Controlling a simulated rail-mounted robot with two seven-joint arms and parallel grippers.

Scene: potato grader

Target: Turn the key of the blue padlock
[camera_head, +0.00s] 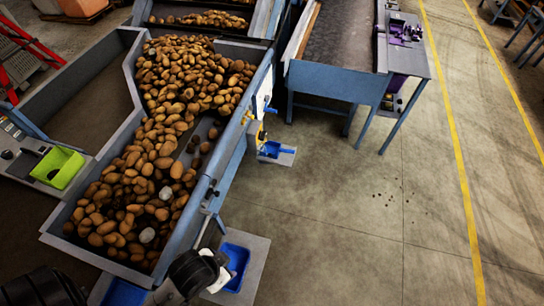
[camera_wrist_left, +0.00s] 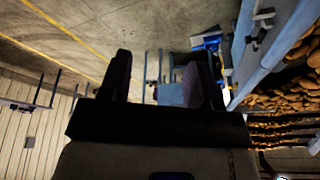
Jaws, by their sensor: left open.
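A small blue part (camera_head: 269,108) sits on the light panel on the grader's right side in the head view. It is too small to tell whether it is the padlock, and I cannot make out a key. A yellow and dark round fitting (camera_head: 257,133) is just below it. In the left wrist view my left gripper (camera_wrist_left: 164,78) is open, its two dark fingers apart with nothing held between them. A blue item (camera_wrist_left: 208,42) shows beyond the right finger, beside the grader's frame. My right gripper is not in view.
The grader bed (camera_head: 127,62) is full of potatoes. A lime green tray (camera_head: 58,168) stands at left, a blue tray (camera_head: 236,262) near the bottom. A blue-framed conveyor table (camera_head: 336,80) stands behind right.

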